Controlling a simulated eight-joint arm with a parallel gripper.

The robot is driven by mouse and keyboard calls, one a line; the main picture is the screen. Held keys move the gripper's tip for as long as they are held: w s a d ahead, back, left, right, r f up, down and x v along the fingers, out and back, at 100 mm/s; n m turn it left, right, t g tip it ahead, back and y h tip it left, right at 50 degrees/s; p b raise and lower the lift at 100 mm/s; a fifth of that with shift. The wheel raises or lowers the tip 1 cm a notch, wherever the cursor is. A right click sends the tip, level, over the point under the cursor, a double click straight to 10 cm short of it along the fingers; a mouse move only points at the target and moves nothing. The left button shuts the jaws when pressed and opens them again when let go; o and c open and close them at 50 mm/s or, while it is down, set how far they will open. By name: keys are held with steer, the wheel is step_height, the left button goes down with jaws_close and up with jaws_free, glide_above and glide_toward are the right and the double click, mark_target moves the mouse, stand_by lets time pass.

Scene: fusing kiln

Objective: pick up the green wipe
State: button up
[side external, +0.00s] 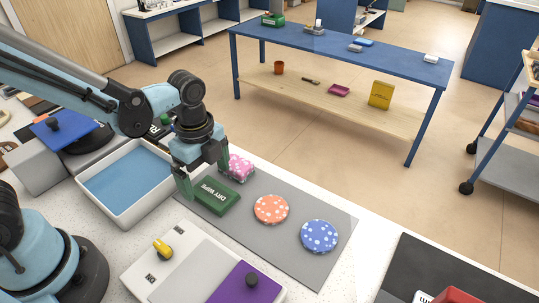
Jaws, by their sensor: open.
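The green wipe (217,196) is a green block with white lettering that reads "DRY WIPE". It lies on a grey mat (290,212) on the white worktop. My gripper (205,180) is open, pointing down right over the wipe's left and far side. One finger shows at the wipe's left edge and the other near its far edge. I cannot tell whether the fingers touch it.
An orange spotted disc (271,209) and a blue spotted disc (319,235) lie to the right on the mat. A white tray (115,165) with a blue inside stands left. A switch panel (205,270) lies in front.

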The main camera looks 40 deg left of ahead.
mark_target(209, 189)
steer(key=shift+f, duration=1.55)
steer(key=c, duration=1.1)
steer(key=shift+r, duration=0.15)
